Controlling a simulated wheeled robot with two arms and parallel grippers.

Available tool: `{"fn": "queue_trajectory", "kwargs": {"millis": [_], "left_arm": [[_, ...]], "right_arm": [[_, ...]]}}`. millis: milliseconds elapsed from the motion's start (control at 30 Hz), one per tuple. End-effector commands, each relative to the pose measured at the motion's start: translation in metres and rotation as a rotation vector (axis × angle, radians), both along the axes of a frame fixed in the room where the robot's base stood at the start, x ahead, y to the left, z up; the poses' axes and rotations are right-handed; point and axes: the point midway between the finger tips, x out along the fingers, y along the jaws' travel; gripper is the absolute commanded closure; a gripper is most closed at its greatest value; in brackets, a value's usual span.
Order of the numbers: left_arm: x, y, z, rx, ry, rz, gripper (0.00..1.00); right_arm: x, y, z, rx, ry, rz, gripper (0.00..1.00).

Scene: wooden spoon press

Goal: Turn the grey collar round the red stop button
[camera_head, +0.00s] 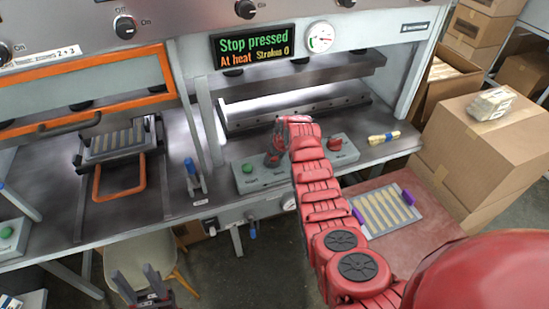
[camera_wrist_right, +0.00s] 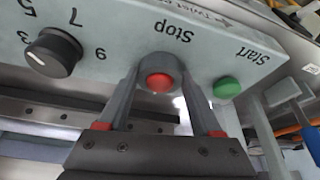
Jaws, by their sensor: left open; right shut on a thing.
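In the right wrist view the red stop button (camera_wrist_right: 159,83) sits inside a round grey collar (camera_wrist_right: 161,62), under the word "Stop". My right gripper (camera_wrist_right: 160,98) is shut on the collar, one finger on each side, with the red button face between them. In the head view my right gripper (camera_head: 275,152) is over the middle of the grey control box (camera_head: 316,160) and largely hides the stop button. My left gripper (camera_head: 143,285) is open and empty, low at the left, away from the box.
The green start button (camera_wrist_right: 227,88) and a black dial (camera_wrist_right: 53,52) flank the stop button. The display (camera_head: 252,47) reads "Stop pressed", "At heat", "Strokes 0". A tray of spoons (camera_head: 387,208) lies at the right.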

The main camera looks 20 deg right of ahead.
Motion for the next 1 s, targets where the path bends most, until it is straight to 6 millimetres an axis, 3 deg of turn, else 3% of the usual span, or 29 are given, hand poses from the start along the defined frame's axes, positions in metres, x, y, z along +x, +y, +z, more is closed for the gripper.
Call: {"fn": "queue_trajectory", "kwargs": {"millis": [467,1000], "left_arm": [[0.0,0.0,-0.011,0.0,0.0,0.0,0.5],[0.0,0.0,-0.069,0.0,0.0,0.0,0.5]], "right_arm": [[0.0,0.002,-0.003,-0.002,-0.001,-0.152,0.89],[0.001,0.005,-0.005,0.001,-0.004,-0.577,0.89]]}}
